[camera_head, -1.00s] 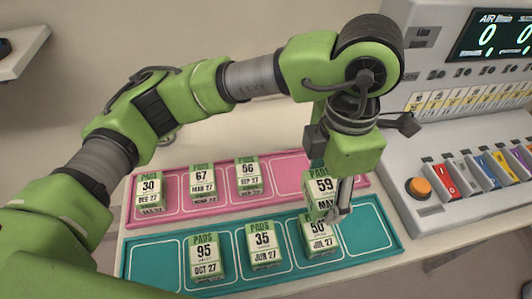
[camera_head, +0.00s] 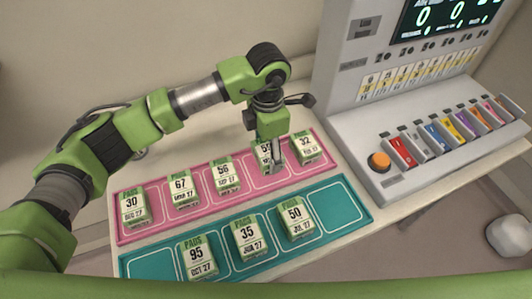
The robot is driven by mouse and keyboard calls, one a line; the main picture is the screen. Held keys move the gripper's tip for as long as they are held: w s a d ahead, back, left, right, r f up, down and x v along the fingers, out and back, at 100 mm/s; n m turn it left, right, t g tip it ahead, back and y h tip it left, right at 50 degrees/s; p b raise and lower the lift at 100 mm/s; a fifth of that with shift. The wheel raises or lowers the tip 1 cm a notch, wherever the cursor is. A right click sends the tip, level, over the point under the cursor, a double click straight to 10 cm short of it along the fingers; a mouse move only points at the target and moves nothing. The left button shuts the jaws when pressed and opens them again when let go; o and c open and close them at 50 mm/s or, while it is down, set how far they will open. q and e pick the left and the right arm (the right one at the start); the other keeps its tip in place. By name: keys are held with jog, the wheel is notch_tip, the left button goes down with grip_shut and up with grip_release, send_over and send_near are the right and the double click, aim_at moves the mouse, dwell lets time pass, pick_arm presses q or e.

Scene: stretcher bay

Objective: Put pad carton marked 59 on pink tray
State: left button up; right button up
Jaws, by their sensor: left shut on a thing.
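The pad carton marked 59 (camera_head: 263,153) is a small white and green box, its label partly hidden by a finger. My left gripper (camera_head: 276,160) is shut on it, pointing down. It is at the pink tray (camera_head: 155,221), in or just over the slot between the cartons marked 56 (camera_head: 225,177) and 32 (camera_head: 308,148). I cannot tell whether its base touches the tray. Cartons marked 30 (camera_head: 132,206) and 67 (camera_head: 182,190) also stand on the pink tray. My right gripper is not in view.
A teal tray (camera_head: 345,207) in front holds cartons marked 95 (camera_head: 197,257), 35 (camera_head: 249,237) and 50 (camera_head: 296,219); its right end slot is empty. A grey console (camera_head: 350,150) with an orange knob (camera_head: 379,161) and coloured switches stands close on the right.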

aim_at(266, 156)
pick_arm(q)
jog(key=f+p, duration=0.2)
jog(key=f, duration=0.1)
jog(key=shift+w+a, duration=0.15)
jog(key=shift+w, duration=0.15)
jog(key=shift+f, duration=0.45)
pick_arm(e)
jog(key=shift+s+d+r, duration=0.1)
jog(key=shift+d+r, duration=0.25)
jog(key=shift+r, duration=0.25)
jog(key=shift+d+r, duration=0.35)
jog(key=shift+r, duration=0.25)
pick_arm(q)
jog(key=shift+f, duration=0.15)
jog(key=o, duration=1.2)
jog(key=shift+o, duration=0.2)
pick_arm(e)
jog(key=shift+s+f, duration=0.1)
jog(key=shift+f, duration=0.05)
